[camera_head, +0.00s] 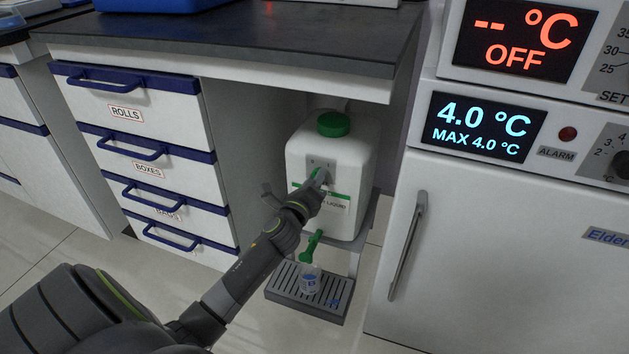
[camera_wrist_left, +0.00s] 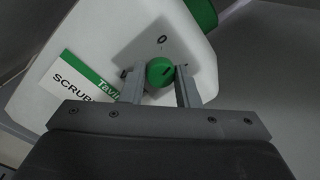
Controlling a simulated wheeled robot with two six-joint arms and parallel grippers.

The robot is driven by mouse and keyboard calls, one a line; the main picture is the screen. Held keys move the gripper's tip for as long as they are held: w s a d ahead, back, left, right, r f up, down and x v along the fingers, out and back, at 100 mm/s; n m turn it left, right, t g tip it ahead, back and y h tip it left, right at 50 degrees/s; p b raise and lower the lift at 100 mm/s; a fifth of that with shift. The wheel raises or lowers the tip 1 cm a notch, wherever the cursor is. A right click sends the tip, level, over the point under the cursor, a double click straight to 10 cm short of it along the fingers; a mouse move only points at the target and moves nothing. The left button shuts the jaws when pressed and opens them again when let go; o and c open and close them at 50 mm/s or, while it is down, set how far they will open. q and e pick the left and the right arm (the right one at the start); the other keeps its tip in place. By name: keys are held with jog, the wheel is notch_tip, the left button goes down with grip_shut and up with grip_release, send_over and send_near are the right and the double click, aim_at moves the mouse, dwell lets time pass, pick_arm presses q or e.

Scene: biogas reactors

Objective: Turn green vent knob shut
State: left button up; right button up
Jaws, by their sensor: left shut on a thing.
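The green vent knob (camera_wrist_left: 160,72) sits on a grey plate on the front of a white container (camera_head: 355,160) with a green cap (camera_head: 333,124). My left gripper (camera_wrist_left: 158,82) has one finger on each side of the knob and is shut on it. In the head view my left gripper (camera_head: 318,180) reaches the plate and covers most of the knob. A dark slot shows on the knob's face in the wrist view. My right gripper is not in view.
Below the container are a green tap (camera_head: 312,245), a small clear cup (camera_head: 310,278) and a grey drip tray (camera_head: 282,292). Drawers with blue handles (camera_head: 130,150) stand left, and a white cabinet with displays (camera_head: 486,127) stands right. A dark worktop (camera_head: 250,45) overhangs the container.

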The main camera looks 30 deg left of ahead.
pick_arm(q)
jog(key=n+b, duration=0.1)
jog(key=n, duration=0.5)
jog(key=shift+f+n, duration=0.1)
jog(key=shift+n, duration=0.3)
jog(key=shift+y, duration=0.3)
jog(key=o, duration=1)
jog(key=shift+c, duration=0.2)
jog(key=p+v, duration=0.2)
jog(key=v, duration=1.5)
jog(key=shift+s, duration=0.25)
